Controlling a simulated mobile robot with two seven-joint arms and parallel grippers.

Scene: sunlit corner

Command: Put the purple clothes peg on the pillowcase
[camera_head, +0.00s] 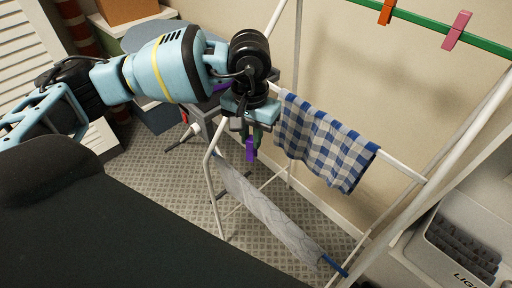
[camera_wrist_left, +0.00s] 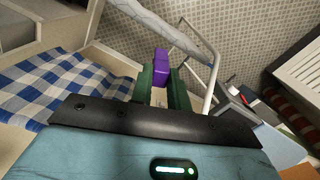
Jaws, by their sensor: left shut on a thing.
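The purple clothes peg (camera_head: 250,150) is held between the green fingers of my left gripper (camera_head: 253,132) and sticks out below the tips. In the left wrist view the peg (camera_wrist_left: 161,62) shows beyond the fingers (camera_wrist_left: 160,88). A blue-and-white checked cloth (camera_head: 322,142) hangs over a white rail just right of the gripper. A pale grey patterned cloth (camera_head: 265,210) hangs on a lower rail, below the peg and apart from it. Which cloth is the pillowcase, I cannot tell for sure. My right gripper is not in view.
A white drying-rack frame (camera_head: 213,190) surrounds the cloths. A green bar (camera_head: 415,24) at the top carries an orange peg (camera_head: 386,12) and a pink peg (camera_head: 457,30). A light grey box (camera_head: 460,250) stands at the lower right. A beige wall is behind the rack.

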